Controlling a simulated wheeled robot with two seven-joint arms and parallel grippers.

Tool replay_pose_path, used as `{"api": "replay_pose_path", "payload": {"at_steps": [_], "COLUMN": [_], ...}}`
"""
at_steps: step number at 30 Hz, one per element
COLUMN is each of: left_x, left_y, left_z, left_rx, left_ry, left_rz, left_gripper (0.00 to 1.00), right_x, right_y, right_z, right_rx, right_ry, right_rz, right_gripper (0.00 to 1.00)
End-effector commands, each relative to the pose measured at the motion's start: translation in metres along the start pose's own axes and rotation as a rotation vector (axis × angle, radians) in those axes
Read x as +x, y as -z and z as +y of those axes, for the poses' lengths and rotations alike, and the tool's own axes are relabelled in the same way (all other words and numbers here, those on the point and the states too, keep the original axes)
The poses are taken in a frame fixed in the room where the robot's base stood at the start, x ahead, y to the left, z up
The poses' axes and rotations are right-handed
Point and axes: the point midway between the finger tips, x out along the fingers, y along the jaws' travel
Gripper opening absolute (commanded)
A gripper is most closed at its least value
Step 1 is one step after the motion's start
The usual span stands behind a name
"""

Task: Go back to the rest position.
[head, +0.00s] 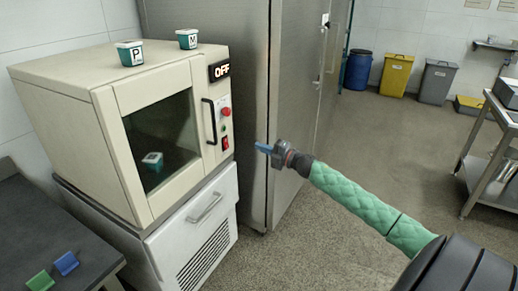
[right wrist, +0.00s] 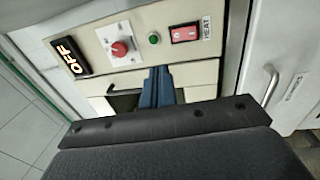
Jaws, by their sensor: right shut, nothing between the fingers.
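My right gripper (head: 262,148) is shut and empty, its blue fingers together in front of the machine's right side, apart from the panel in the head view. In the right wrist view its fingers (right wrist: 158,88) point toward the control panel. The cream machine (head: 62,85) has a closed windowed door with a black handle (head: 209,121). Its display (head: 219,70) reads OFF. The panel has a red knob (right wrist: 119,48), a green button (right wrist: 154,38) and a red switch (right wrist: 185,33) labelled HEAT. My left gripper is not in view.
Containers marked P (head: 130,54) and M (head: 187,39) stand on the machine; another container (head: 153,161) shows behind its window. A steel cabinet (head: 250,40) stands close behind. A green block (head: 39,281) and a blue block (head: 66,263) lie on the left table. The floor (head: 330,235) is clear.

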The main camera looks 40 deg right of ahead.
Motion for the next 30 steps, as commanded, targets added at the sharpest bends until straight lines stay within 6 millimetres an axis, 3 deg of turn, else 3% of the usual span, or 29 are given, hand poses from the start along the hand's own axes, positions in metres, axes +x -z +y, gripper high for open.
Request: {"api": "replay_pose_path", "payload": {"at_steps": [17,23,27,30], "left_x": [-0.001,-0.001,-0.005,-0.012], "left_y": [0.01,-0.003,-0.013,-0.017], "left_z": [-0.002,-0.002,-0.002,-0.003], "left_rx": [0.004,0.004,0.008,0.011], "left_ry": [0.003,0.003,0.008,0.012], "left_rz": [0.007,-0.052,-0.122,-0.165], "left_gripper": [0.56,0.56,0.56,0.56], "right_x": [0.0,-0.003,-0.011,-0.017], "right_y": [-0.002,-0.034,-0.065,-0.076], "right_z": [0.0,0.0,0.006,0.013], "right_rx": [0.0,0.015,0.066,0.116], "right_ry": [0.0,-0.002,-0.016,-0.028], "right_rz": [-0.009,-0.176,-0.383,-0.517], "right_gripper": [0.0,0.0,0.0,0.0]}}
